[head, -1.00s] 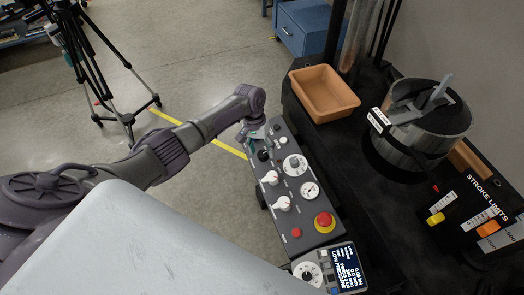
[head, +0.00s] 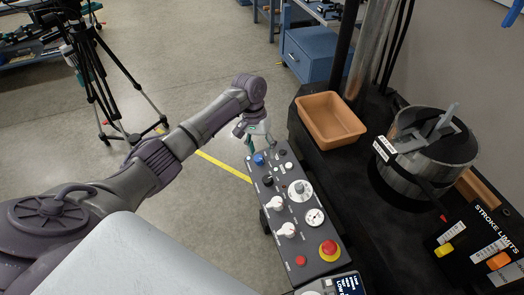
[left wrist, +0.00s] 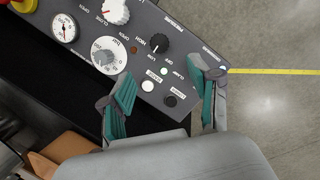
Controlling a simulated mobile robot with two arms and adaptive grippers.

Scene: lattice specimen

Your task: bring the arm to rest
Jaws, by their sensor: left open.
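My left arm reaches in from the left in the head view, bent downward at the wrist. Its gripper (head: 258,137) is over the far end of the dark control panel (head: 275,222), partly hidden by the wrist. In the left wrist view the gripper (left wrist: 163,95) shows two teal-padded fingers spread wide with nothing held between them. Below the fingers are the panel's small white button (left wrist: 148,85) and black button (left wrist: 170,101). I cannot tell the exact height of the fingers above the panel. My right gripper is not in view.
The panel carries white knobs (head: 287,230) and a red emergency stop (head: 328,248). Right of it are an orange-brown tray (head: 331,121) and a metal cylinder (head: 411,178) on the black machine. A tripod (head: 95,85) stands left. Floor between tripod and panel is clear.

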